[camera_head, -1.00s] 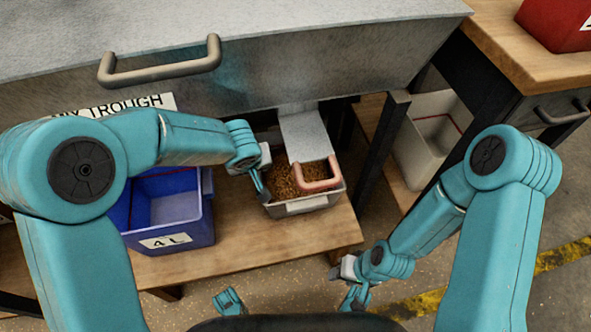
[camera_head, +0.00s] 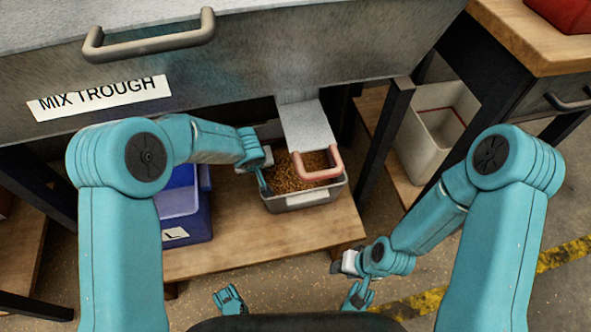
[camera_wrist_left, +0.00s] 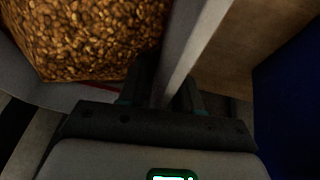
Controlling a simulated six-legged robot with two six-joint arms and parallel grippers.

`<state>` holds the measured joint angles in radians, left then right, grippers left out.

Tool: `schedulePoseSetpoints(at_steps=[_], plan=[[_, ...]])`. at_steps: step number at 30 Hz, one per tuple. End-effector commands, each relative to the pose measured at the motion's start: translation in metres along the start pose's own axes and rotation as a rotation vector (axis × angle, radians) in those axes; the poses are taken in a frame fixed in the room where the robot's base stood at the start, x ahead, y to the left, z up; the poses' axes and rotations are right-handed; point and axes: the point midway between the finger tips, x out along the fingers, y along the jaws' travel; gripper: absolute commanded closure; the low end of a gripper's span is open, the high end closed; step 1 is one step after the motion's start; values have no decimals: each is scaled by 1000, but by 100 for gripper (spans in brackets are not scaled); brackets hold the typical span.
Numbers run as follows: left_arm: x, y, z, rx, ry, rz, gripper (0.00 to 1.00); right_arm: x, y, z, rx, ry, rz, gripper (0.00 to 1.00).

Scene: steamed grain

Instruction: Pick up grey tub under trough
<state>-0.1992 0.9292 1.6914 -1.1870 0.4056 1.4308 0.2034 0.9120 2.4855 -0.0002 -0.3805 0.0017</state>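The grey tub (camera_head: 325,194), filled with brown grain (camera_head: 287,172), stands on the wooden shelf under the trough. My left gripper (camera_head: 259,178) is at its left wall. In the left wrist view its fingers (camera_wrist_left: 167,88) sit close together on either side of the tub's pale wall (camera_wrist_left: 193,45) and look shut on it, with grain (camera_wrist_left: 90,35) beside them. The mix trough (camera_head: 250,75) is above, and its grey chute (camera_head: 305,125) overhangs the tub. My right gripper (camera_head: 350,280) hangs low in front of the shelf; its fingers are too small to read.
A blue tub (camera_head: 183,222) stands left of the grey tub, partly behind my left arm. A pink handle (camera_head: 320,175) at the chute's end overlaps the grain. A dark table leg (camera_head: 385,135) and a whitish bin (camera_head: 425,150) are to the right. Bare shelf (camera_head: 260,235) lies in front.

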Motion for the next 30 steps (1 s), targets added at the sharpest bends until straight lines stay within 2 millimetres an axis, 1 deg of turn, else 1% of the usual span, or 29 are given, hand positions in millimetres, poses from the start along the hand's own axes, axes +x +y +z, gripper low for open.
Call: schedulePoseSetpoints(at_steps=[5, 6, 8, 9, 30], plan=[[0, 0, 0, -1, 0, 0, 66, 0, 0, 0, 0, 0, 0, 57], [0, 0, 0, -1, 0, 0, 79, 0, 0, 0, 0, 0, 0, 57], [0, 0, 0, -1, 0, 0, 98, 0, 0, 0, 0, 0, 0, 57], [0, 0, 0, -1, 0, 0, 100, 0, 0, 0, 0, 0, 0, 57], [-1, 0, 0, -1, 0, 0, 100, 0, 0, 0, 0, -1, 0, 57]])
